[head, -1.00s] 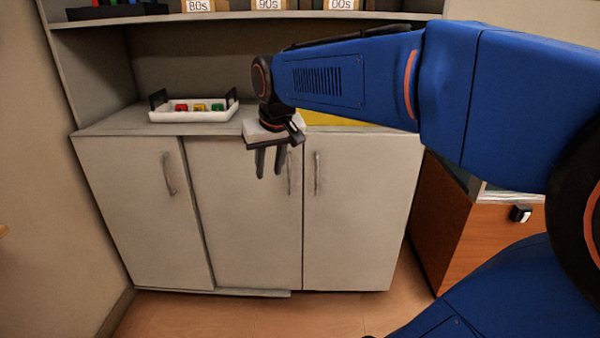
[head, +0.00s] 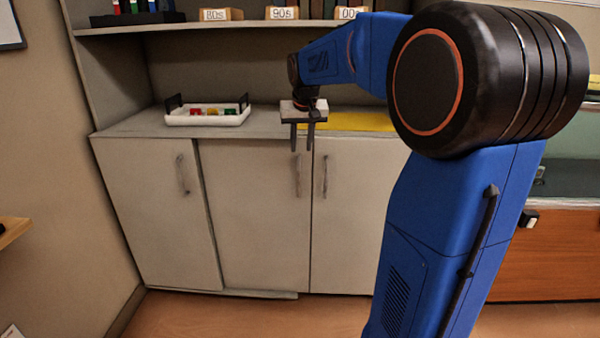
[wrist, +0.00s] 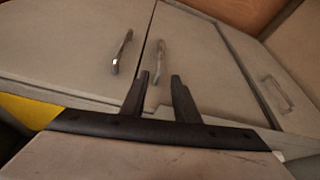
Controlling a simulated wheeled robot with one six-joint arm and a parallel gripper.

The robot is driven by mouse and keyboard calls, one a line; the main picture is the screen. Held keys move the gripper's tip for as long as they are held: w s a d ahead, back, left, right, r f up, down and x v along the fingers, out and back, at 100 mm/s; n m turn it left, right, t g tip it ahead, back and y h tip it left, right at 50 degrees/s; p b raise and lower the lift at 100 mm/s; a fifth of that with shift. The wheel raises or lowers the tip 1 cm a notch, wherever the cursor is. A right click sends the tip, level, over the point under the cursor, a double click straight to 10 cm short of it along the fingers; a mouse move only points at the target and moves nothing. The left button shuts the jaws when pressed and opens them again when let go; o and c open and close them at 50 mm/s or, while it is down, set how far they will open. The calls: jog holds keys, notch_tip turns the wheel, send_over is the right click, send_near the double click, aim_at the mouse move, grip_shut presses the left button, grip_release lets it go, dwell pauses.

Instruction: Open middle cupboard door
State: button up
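The middle cupboard door (head: 250,220) is a pale grey panel, shut, with an upright metal handle (head: 298,176) near its right edge. My gripper (head: 302,148) is open and empty, fingers pointing down, at the top end of that handle in the head view. In the wrist view the middle door's handle (wrist: 160,62) shows beyond and between the two fingertips (wrist: 160,78). I cannot tell whether the fingers touch it; they do not appear closed around it.
The left door (head: 155,215) and right door (head: 345,220) are shut; the right door's handle (head: 325,176) stands close beside the middle one. A white tray (head: 207,120) with coloured pieces and a yellow sheet (head: 345,121) lie on the cupboard top. A wooden cabinet (head: 540,255) stands at right.

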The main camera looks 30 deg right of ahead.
aim_at(299, 168)
jog(key=x, duration=1.3)
jog(key=shift+w+f, duration=0.2)
jog(key=shift+f, duration=0.05)
jog(key=shift+c, duration=0.7)
grip_shut()
